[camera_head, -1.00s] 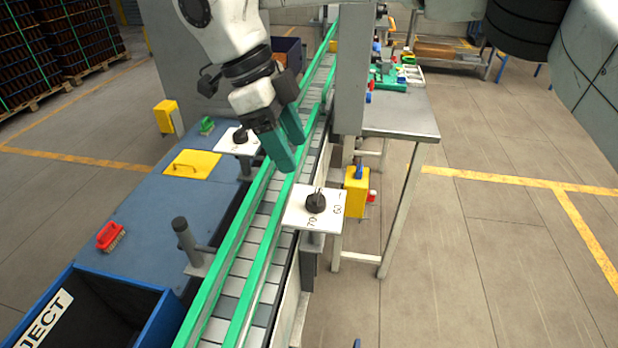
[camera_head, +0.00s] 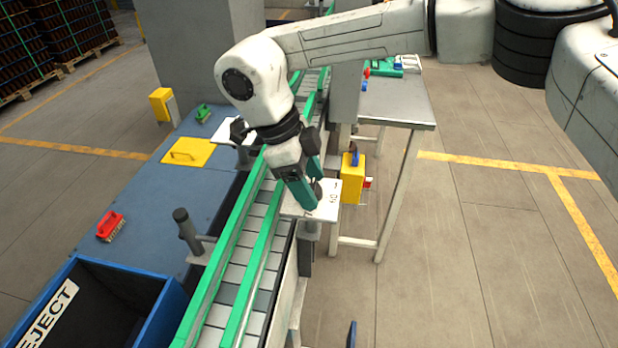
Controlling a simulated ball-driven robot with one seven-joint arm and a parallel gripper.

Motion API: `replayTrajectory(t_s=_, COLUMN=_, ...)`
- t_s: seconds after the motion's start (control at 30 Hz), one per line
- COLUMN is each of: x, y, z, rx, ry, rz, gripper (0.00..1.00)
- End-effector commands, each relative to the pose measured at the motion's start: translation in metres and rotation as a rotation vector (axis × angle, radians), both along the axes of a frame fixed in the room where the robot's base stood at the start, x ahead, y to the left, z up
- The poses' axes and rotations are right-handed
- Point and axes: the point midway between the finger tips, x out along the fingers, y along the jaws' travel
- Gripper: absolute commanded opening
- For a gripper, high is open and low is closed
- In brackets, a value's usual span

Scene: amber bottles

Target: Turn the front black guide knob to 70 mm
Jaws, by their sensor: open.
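The front black guide knob (camera_head: 317,190) sits on a white scale plate (camera_head: 327,212) on the right side of the conveyor. My gripper (camera_head: 313,193) is open over the plate, its two teal fingers pointing down at the knob. The near finger covers much of the knob, and the far finger is behind it. I cannot tell whether either finger touches the knob. Printed marks show to the right of the knob, partly hidden. The knob's pointer and setting cannot be read.
The conveyor (camera_head: 232,290) with green guide rails runs beneath my arm. A yellow box (camera_head: 352,180) is close behind the front plate. A blue reject bin (camera_head: 170,308) stands at lower left.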

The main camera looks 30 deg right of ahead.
Motion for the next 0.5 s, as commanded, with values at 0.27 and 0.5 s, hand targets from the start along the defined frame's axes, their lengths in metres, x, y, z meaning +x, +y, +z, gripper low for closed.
replayTrajectory(t_s=0.27, x=0.0003, y=0.0000, z=0.0004, rx=0.000, ry=0.000, rz=0.000, gripper=0.41)
replayTrajectory(t_s=0.5, x=0.0002, y=0.0001, z=0.0006, rx=0.000, ry=0.000, rz=0.000, gripper=0.18)
